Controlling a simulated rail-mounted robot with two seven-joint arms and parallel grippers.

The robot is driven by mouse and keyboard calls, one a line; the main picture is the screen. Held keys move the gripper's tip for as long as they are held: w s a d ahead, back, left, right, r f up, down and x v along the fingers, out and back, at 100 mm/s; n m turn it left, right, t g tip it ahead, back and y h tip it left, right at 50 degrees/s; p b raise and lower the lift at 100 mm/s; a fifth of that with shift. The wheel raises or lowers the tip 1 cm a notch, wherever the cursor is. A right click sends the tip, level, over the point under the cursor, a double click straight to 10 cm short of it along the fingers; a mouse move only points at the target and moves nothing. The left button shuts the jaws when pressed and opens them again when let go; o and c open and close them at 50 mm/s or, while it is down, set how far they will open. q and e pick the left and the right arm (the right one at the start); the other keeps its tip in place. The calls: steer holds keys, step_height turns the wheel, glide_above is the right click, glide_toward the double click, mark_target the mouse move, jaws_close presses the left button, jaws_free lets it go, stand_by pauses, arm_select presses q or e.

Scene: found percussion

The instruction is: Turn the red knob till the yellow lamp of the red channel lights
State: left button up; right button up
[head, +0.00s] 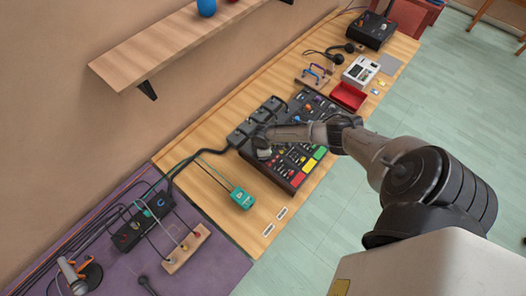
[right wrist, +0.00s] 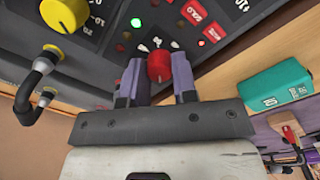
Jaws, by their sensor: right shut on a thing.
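The red knob (right wrist: 158,66) stands on the dark mixer panel, between the two fingertips of my right gripper (right wrist: 158,80) in the right wrist view. The gripper is shut on it, one finger on each side. In the head view my right gripper (head: 263,150) reaches down onto the left part of the mixer (head: 283,182), and hides the knob. Near the knob, a small green light (right wrist: 120,48) glows and small pale marks show. I cannot pick out a lit yellow lamp. My left gripper is not in view.
A yellow knob (right wrist: 64,14) and a black cable plug (right wrist: 40,75) are near the gripper. A teal box (head: 241,198) sits on the wooden table left of the mixer. A red tray (head: 348,96) lies beyond it. A shelf (head: 165,45) juts from the wall.

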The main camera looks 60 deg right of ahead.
steer(key=shift+m+p, duration=0.35)
steer(key=shift+m, duration=0.75)
steer(key=o, duration=0.9)
